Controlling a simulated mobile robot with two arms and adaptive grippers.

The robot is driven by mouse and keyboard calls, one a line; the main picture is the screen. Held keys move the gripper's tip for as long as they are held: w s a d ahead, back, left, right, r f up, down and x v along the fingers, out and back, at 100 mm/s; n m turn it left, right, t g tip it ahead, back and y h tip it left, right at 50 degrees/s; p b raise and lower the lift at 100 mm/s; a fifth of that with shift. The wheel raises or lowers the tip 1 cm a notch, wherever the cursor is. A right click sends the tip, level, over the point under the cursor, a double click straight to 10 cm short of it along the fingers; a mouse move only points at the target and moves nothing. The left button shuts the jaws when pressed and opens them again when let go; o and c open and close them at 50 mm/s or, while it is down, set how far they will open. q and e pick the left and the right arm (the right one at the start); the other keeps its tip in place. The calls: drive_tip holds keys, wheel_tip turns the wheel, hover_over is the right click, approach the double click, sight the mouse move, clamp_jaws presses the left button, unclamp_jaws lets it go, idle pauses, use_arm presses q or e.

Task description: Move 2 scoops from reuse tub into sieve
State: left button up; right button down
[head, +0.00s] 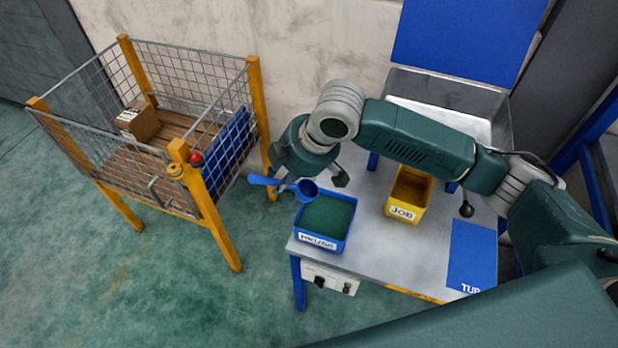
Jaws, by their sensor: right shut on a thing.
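My right gripper (290,180) is shut on a blue scoop (306,190). The scoop's bowl is above the far left part of a blue tub (323,243), and its handle points left. The tub stands at the table's left end and holds green granules. Its front label is too small to read surely, so I cannot confirm that it is the reuse tub. I cannot tell whether the scoop holds anything. No sieve is clearly recognisable; a grey metal box (452,96) with a pale inside stands at the back, partly hidden by my arm. My left gripper is not in view.
A yellow bin (403,213) labelled JOB stands on the grey table (372,240), right of the blue tub. A wire cage (90,130) with yellow posts stands left, holding a cardboard box (138,121).

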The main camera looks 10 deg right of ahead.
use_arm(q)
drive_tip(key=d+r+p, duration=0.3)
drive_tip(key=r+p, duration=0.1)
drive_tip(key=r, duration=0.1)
use_arm(e)
drive_tip(key=d+f+n+y+b, duration=0.1)
drive_tip(key=d+f+b, duration=0.1)
drive_tip(key=f, duration=0.4)
drive_tip(key=d+f+n+y+b, duration=0.1)
drive_tip(key=d+f+b, duration=0.1)
drive_tip(key=f, duration=0.4)
drive_tip(key=w+d+f+g+y+b, duration=0.1)
drive_tip(key=d+f+b, duration=0.2)
drive_tip(key=f, duration=0.3)
drive_tip(key=shift+w+f+n, duration=0.1)
drive_tip(key=shift+f+n, duration=0.05)
drive_tip(key=shift+n, duration=0.25)
drive_tip(key=shift+d+f, duration=0.15)
drive_tip(key=shift+d, duration=0.3)
use_arm(q)
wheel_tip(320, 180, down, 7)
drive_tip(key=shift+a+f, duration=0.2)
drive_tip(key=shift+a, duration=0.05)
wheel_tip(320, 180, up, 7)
drive_tip(key=p, duration=0.6)
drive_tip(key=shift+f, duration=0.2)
use_arm(e)
wheel_tip(320, 180, up, 9)
